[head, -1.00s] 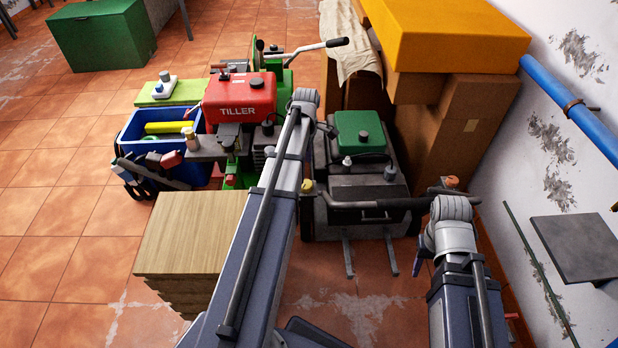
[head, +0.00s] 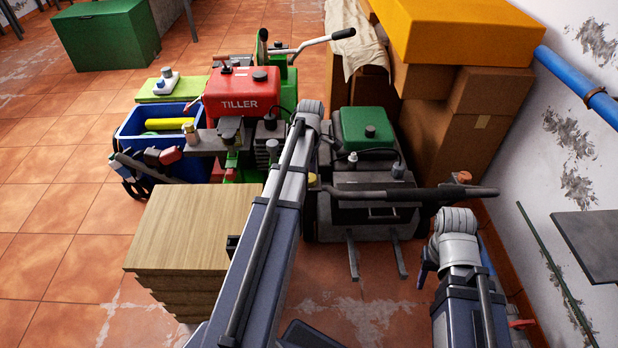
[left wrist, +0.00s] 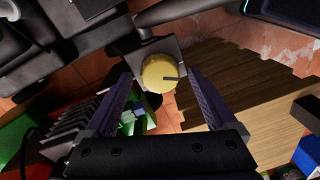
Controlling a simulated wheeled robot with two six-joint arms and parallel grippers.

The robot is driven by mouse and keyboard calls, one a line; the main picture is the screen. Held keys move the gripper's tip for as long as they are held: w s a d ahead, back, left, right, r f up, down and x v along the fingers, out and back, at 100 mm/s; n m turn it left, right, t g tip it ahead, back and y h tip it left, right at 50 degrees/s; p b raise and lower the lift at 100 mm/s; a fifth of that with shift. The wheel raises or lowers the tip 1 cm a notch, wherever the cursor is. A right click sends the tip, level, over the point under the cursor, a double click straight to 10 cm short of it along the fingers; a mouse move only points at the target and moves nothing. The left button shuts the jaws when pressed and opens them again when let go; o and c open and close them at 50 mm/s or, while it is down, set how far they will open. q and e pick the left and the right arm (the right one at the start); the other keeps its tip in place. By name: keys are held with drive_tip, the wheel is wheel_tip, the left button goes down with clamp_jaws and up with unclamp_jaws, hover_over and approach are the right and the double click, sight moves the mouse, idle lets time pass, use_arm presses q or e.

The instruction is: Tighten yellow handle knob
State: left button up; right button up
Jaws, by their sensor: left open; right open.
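The yellow handle knob (left wrist: 160,73) is round with a dark mark across its face. It sits on a dark grey block (left wrist: 172,47) at the end of a dark handle bar in the left wrist view. In the head view only a bit of yellow (head: 313,180) shows beside my left arm, and the handle bar (head: 410,194) runs right from there. My left gripper (left wrist: 160,76) is open, with one finger on each side of the knob and visible gaps. My left arm hides it in the head view. My right gripper (head: 422,277) shows only a purple fingertip low beside its arm, away from the knob.
A green-tanked machine (head: 365,130) carries the handle. A red tiller (head: 240,95) and blue crate (head: 150,150) stand to its left. A wooden stack (head: 190,225) is left of my left arm, with a black item (head: 233,246) on it. Cardboard boxes (head: 450,120) stand at the right.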

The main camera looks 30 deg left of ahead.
use_arm(q)
drive_tip(key=shift+c, duration=0.2)
drive_tip(key=c, duration=1.3)
drive_tip(key=m, duration=0.5)
drive_tip(key=shift+d, duration=0.1)
drive_tip(key=m, duration=0.4)
drive_tip(key=shift+m+y, duration=0.3)
drive_tip(key=m, duration=0.4)
drive_tip(key=shift+d, duration=0.1)
drive_tip(key=shift+m+t, duration=0.3)
drive_tip(key=shift+m, duration=2.1)
